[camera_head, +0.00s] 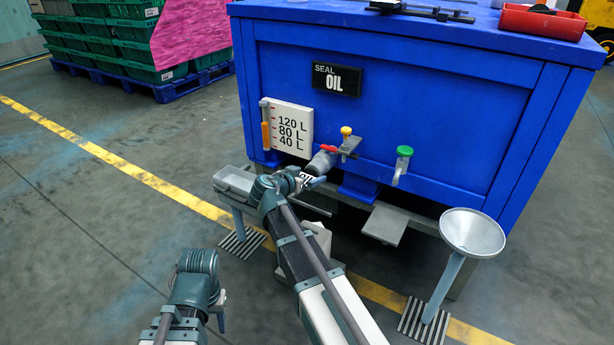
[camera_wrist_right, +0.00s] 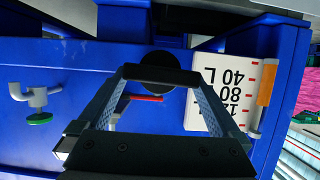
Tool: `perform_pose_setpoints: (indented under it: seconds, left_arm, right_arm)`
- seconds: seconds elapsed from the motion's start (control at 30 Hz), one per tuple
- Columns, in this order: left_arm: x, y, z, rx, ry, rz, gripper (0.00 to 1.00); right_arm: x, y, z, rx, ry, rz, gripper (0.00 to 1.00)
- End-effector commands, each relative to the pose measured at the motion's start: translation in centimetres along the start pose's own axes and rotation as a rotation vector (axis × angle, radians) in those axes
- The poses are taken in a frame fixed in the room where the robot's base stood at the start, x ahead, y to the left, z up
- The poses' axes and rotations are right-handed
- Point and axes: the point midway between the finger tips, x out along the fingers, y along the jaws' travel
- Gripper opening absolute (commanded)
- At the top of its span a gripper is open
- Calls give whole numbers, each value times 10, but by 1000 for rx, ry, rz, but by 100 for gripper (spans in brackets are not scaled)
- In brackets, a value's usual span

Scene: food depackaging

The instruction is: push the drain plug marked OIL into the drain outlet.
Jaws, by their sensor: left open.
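The drain plug marked OIL (camera_head: 307,179) is at my right gripper (camera_head: 312,184), close in front of the grey drain outlet (camera_head: 321,163) on the blue tank. In the right wrist view a black bar (camera_wrist_right: 160,75) spans between the two fingertips of my right gripper, with a dark round shape (camera_wrist_right: 160,60) just beyond it. The fingers appear shut on the plug. How far the plug is into the outlet is hidden. My left gripper (camera_head: 220,312) is low at the bottom left, open and away from the tank.
A red valve handle (camera_head: 330,149) and a yellow knob (camera_head: 346,130) sit above the outlet. A green-knobbed tap (camera_head: 404,152) is to the right. A grey tray (camera_head: 236,181) and a funnel (camera_head: 472,232) stand on either side. The SEAL OIL sign (camera_head: 337,79) is on the tank.

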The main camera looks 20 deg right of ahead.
Motion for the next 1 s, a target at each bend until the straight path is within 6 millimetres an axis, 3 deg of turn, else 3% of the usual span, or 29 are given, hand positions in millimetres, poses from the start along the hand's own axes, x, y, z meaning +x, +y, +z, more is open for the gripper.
perform_pose_setpoints:
  seconds: [0.17, 0.27, 0.7, 1.0]
  left_arm:
    - [-2, 0, 0, 0, 0, 0, 50]
    - [-8, -1, 0, 0, 0, 0, 50]
    - [-43, -4, 3, 1, -3, 0, 50]
    - [-52, -5, 3, 4, -2, 0, 50]
  right_arm:
    - [-4, 0, 0, 0, -1, -1, 100]
    - [-16, 0, -1, 0, -1, -3, 100]
    - [-107, 1, -3, -1, 0, -3, 100]
    - [-136, 0, 0, 0, 0, -1, 100]
